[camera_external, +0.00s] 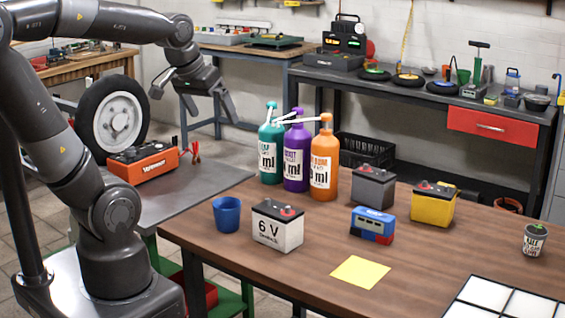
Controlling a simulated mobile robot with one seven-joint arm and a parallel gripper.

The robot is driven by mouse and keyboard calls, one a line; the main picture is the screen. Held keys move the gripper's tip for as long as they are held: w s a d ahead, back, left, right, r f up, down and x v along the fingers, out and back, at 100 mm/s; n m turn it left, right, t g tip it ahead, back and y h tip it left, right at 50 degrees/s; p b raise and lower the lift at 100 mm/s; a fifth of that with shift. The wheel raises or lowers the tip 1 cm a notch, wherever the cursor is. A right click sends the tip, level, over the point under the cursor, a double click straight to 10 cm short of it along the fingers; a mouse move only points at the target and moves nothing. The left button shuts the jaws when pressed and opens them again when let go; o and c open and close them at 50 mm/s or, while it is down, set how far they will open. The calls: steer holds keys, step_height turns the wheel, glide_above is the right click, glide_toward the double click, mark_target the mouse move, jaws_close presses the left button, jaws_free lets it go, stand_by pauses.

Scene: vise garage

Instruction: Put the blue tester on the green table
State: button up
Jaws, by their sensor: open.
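The blue tester (372,225), a small blue box with a red lower part, stands on the brown wooden table (300,274). It is right of a white 6 V battery (278,225) and behind a yellow sheet (360,272). The green table (205,187) at left has a grey top and green legs. An orange charger (143,161) and a wheel (113,120) are on it. My gripper (205,104) is open and empty, raised in the air above the far side of the green table, well left of and away from the tester.
Teal, purple and orange bottles (296,160) stand at the wooden table's back left, near a blue cup (227,214). A grey battery (373,187) and a yellow battery (433,203) stand behind the tester.

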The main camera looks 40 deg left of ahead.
steer(key=w+d+f+g, duration=0.1)
steer(key=w+d+f, duration=0.2)
steer(key=w+d, duration=0.55)
glide_toward(374, 213)
steer(key=w, duration=0.1)
steer(key=shift+y, duration=0.3)
steer(key=x, duration=0.5)
steer(key=shift+d+f, duration=0.25)
steer(key=shift+f, duration=0.05)
steer(key=shift+s+x, duration=0.2)
steer(key=shift+x, duration=1.3)
steer(key=shift+s+x, duration=0.25)
steer(key=shift+x, duration=1.25)
steer(key=shift+f, duration=0.2)
steer(key=c, duration=0.8)
steer(key=shift+r, duration=0.1)
